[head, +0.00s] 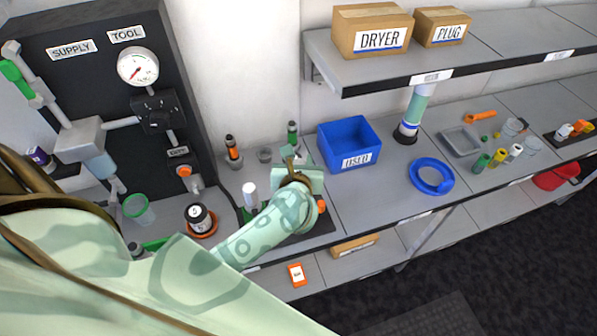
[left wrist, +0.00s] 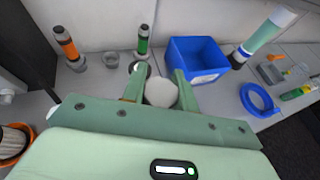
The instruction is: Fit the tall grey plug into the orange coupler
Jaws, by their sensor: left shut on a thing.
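My left gripper (head: 290,165) is above the near part of the bench, left of the blue bin. In the left wrist view its fingers (left wrist: 159,88) are shut on a light grey, round-topped piece (left wrist: 160,93), seen from above. It may be the tall grey plug; its lower part is hidden. In the head view the gripper hides it. An orange part (head: 321,205) shows just right of the gripper, mostly hidden; I cannot tell if it is the orange coupler. Another orange-ended fitting (head: 184,171) is on the dark panel. My right gripper is not in view.
Orange-banded (head: 232,150) and green-banded (head: 292,133) dark fittings stand along the wall. A white cylinder (head: 250,190) stands left of the gripper. The blue bin (head: 349,144) and blue ring (head: 431,177) lie right. A shelf (head: 400,73) overhangs the back. A jar (head: 198,215) stands left.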

